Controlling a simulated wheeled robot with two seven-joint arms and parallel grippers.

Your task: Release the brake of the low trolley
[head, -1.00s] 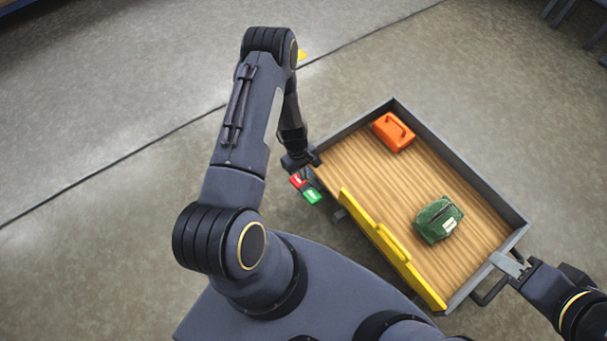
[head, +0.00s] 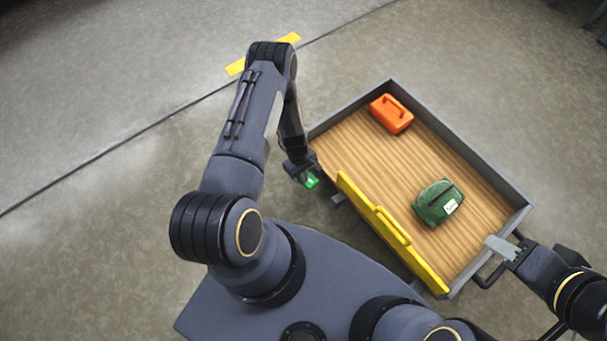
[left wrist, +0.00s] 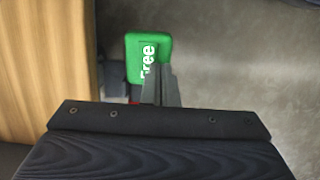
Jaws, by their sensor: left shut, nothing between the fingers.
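The low trolley (head: 400,157) has a wooden deck, grey side walls and a yellow near board (head: 390,240). At its left corner is a green brake pedal (head: 312,181); in the left wrist view the pedal (left wrist: 139,45) reads "Free". A sliver of the red pedal (left wrist: 135,103) shows below it; my gripper hides most of it. My left gripper (head: 307,179) is shut and empty, its fingertips (left wrist: 156,70) over or against the green pedal; contact is unclear. My right gripper (head: 492,243) is at the trolley's right corner, by a dark handle; its jaw state is unclear.
A yellow floor marking (head: 262,54) lies beyond my left arm, near a dark floor line. The floor left of the trolley is clear.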

